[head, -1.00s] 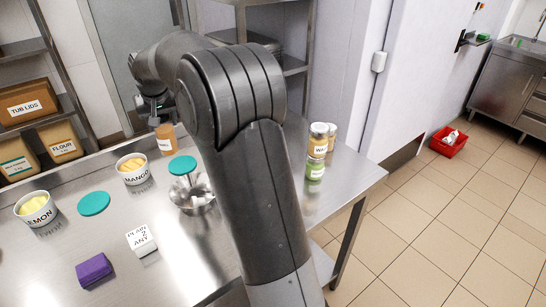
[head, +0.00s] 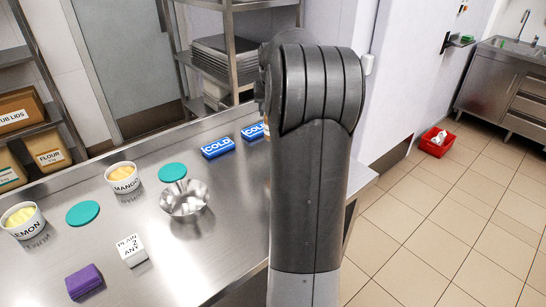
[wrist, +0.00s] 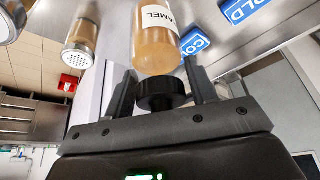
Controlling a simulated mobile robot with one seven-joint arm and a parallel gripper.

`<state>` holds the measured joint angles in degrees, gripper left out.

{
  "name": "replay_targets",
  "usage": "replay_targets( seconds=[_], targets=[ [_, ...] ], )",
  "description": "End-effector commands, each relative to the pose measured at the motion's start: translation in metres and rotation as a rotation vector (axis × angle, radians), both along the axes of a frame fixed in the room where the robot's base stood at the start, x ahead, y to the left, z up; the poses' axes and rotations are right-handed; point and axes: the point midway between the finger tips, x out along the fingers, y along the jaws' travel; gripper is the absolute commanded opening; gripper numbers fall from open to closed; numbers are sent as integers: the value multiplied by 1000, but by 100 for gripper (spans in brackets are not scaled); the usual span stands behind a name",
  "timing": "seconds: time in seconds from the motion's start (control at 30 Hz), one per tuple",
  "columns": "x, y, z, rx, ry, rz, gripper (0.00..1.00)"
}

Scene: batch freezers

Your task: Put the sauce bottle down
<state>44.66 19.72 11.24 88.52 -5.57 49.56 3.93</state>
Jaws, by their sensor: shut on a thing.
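The sauce bottle (wrist: 157,40) is amber with a white label ending in "AMEL" and a black cap (wrist: 160,93). In the wrist view my gripper (wrist: 160,84) has a finger on each side of the cap end and is shut on the bottle. Whether the bottle's base touches the steel counter (head: 185,255) cannot be told. In the head view my arm hides the gripper and most or all of the bottle. A small amber and white patch shows at the arm's left edge, beside a blue cold pack (head: 253,131).
Another blue cold pack (head: 218,147) lies to its left. A jar with a perforated lid (wrist: 80,45) stands near the bottle in the wrist view. A metal bowl (head: 184,200), teal lid (head: 172,172) and mango tub (head: 124,178) are further left. The front middle counter is clear.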

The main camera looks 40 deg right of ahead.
Motion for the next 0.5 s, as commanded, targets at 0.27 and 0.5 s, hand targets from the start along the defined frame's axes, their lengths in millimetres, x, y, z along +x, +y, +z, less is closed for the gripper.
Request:
replay_targets(
  seconds=[0.27, 0.5],
  targets=[
    [-2, -1, -50, 3, 3, -2, 6],
    [-1, -1, -69, 2, 1, -2, 6]
  ],
)
